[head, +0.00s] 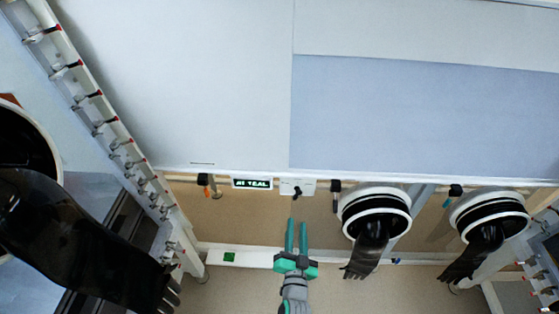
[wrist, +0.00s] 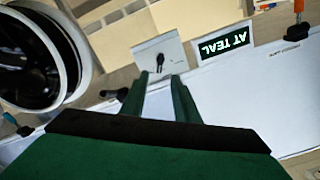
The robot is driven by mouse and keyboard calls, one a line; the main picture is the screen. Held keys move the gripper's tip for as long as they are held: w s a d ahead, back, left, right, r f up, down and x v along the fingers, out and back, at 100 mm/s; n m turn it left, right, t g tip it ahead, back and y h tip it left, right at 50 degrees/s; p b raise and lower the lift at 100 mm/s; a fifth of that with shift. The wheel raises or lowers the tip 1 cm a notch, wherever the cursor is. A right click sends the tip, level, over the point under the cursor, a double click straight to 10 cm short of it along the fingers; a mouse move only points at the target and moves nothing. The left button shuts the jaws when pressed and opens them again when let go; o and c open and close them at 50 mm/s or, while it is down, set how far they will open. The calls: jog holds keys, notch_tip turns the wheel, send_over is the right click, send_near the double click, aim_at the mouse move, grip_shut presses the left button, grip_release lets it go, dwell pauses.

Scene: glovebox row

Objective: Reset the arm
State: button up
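My gripper (head: 296,234) has two green fingers standing parallel with a clear gap between them and nothing held. In the head view it is below a white switch plate (head: 306,186) with a small black lever (head: 297,191), and the fingers point up toward it. In the wrist view my gripper (wrist: 160,90) has its fingers apart, with the plate (wrist: 172,47) and its black lever (wrist: 160,62) beyond the tips. The fingers look apart from the lever.
Glove ports with hanging black gloves are at right, one near (head: 375,212) and one farther right (head: 490,215). A larger black glove (head: 80,240) fills the left. Coloured-handled fittings, orange (head: 204,180) and teal (head: 455,190), flank the display and ports. A white rail (head: 240,258) runs below.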

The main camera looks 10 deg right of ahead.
jog(key=s+a+n+y, duration=0.15)
jog(key=s+a, duration=0.25)
jog(key=s, duration=0.4)
jog(key=s+a+n+g+y, duration=0.1)
jog(key=s+a+n, duration=0.3)
jog(key=s, duration=0.5)
jog(key=s+a+n+y, duration=0.1)
jog(key=s+a, duration=0.4)
jog(key=s, duration=0.3)
jog(key=s+a+r+n+g+y, duration=0.1)
jog(key=s+a+r+n, duration=0.1)
jog(key=s+r, duration=0.4)
jog(key=shift+s+a+n, duration=0.35)
jog(key=shift+s+a, duration=0.1)
jog(key=shift+s, duration=0.8)
jog(key=shift+y, duration=0.25)
jog(key=m+t+h, duration=0.2)
jog(key=m+h, duration=0.3)
jog(key=m, duration=0.4)
send_near(297, 198)
jog(key=x, duration=0.8)
jog(key=shift+d, duration=0.1)
